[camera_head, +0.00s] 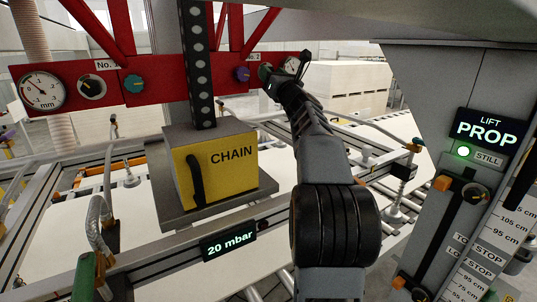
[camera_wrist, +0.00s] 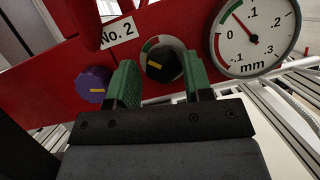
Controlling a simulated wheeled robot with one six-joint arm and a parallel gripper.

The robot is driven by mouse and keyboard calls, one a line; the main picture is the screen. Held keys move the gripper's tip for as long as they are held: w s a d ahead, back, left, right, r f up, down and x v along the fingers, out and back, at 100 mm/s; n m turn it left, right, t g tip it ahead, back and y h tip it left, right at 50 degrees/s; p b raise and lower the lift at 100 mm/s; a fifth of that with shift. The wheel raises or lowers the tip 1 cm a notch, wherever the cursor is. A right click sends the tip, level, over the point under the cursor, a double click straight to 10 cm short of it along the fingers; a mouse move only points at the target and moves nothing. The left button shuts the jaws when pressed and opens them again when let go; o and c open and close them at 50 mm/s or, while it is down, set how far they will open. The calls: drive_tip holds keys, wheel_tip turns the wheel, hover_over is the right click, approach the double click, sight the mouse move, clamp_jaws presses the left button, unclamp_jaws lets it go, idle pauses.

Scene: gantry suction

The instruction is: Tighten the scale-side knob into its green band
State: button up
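The No. 2 knob (camera_wrist: 163,62) is black with a yellow mark, on the red beam in the wrist view. A ring with green and red parts shows around its upper edge; the mark lies short of the green as far as I can tell. My gripper (camera_wrist: 161,84) is open, its green fingers spread left and right of the black knob. I cannot tell whether they touch it. A white mm dial (camera_wrist: 250,38) sits right of it, its needle pointing upper left. In the head view my gripper (camera_head: 283,74) reaches the beam's right end and mostly hides this knob.
A purple knob (camera_wrist: 93,84) sits just left of the fingers. The beam's No. 1 end has a dial (camera_head: 42,91), a black knob (camera_head: 92,87) and a teal knob (camera_head: 133,84). A yellow CHAIN box (camera_head: 216,166) stands left of my arm; the lift panel (camera_head: 487,135) reads PROP.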

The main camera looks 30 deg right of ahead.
drive_tip(key=shift+r, duration=0.2)
drive_tip(key=c, duration=0.4)
drive_tip(key=shift+w+a+m+h+b, duration=0.15)
drive_tip(key=shift+m+h+b, duration=0.4)
drive_tip(key=shift+m, duration=1.05)
drive_tip(key=shift+c, duration=0.2)
drive_tip(key=o, duration=0.9)
drive_tip(key=shift+a+g, duration=0.15)
drive_tip(key=shift+g, duration=0.15)
drive_tip(key=shift+d, duration=0.2)
drive_tip(key=b+v, duration=0.3)
drive_tip(key=v, duration=0.4)
drive_tip(key=b+v, duration=0.3)
drive_tip(key=v, duration=0.4)
drive_tip(key=shift+w+a+f, duration=0.1)
drive_tip(key=shift+f, duration=0.1)
